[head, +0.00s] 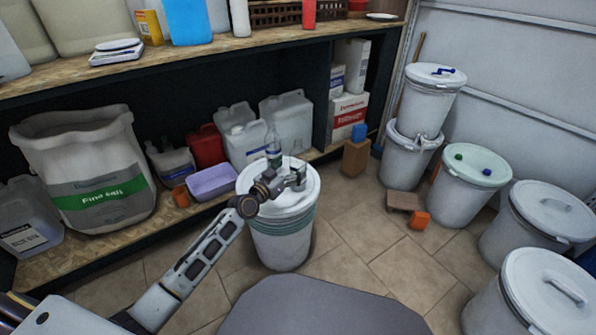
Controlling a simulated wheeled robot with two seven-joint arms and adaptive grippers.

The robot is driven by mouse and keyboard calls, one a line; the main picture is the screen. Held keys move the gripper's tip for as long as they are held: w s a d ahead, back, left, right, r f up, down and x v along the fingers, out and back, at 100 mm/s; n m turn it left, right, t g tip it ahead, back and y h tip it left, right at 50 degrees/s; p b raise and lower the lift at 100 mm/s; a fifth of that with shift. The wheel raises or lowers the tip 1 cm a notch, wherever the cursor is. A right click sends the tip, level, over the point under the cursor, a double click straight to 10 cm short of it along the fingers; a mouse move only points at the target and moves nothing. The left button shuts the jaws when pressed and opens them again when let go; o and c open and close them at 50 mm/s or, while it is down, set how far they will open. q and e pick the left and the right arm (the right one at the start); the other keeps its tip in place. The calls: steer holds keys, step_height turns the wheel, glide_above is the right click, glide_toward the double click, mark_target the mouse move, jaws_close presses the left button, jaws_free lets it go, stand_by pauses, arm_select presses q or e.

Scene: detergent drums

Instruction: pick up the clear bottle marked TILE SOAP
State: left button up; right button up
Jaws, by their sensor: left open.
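A slim clear bottle (273,147) with a pale label stands upright, seemingly on the lid of a white drum (280,240). Its print is too small to read, so I cannot tell whether it says TILE SOAP. Its lower part is hidden behind my left gripper (297,177). A second small clear item (297,149) shows faintly just right of it. My left gripper is open over the drum lid, in front of the bottle. I see nothing between its fingers, and I cannot tell whether it touches the bottle. My right gripper is out of view.
Behind the drum, a low shelf holds white jugs (288,115), a lilac tub (212,182) and a large salt bag (100,180). Lidded drums (470,170) line the right. An orange block (420,220) lies on the floor.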

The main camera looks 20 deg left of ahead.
arm_select(q)
steer(key=shift+w, duration=0.1)
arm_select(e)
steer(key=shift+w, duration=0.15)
arm_select(q)
steer(key=shift+w, duration=0.1)
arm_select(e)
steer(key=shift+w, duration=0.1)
arm_select(q)
steer(key=shift+w+d, duration=0.1)
steer(key=shift+w, duration=0.1)
steer(key=shift+f+b+x, duration=0.2)
steer(key=shift+b+x, duration=0.45)
steer(key=shift+x, duration=1.3)
steer(key=shift+w+b, duration=0.3)
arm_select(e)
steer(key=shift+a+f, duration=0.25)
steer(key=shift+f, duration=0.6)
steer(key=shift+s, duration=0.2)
arm_select(q)
steer(key=shift+c, duration=0.3)
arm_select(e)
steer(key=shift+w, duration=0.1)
arm_select(q)
steer(key=c, duration=0.9)
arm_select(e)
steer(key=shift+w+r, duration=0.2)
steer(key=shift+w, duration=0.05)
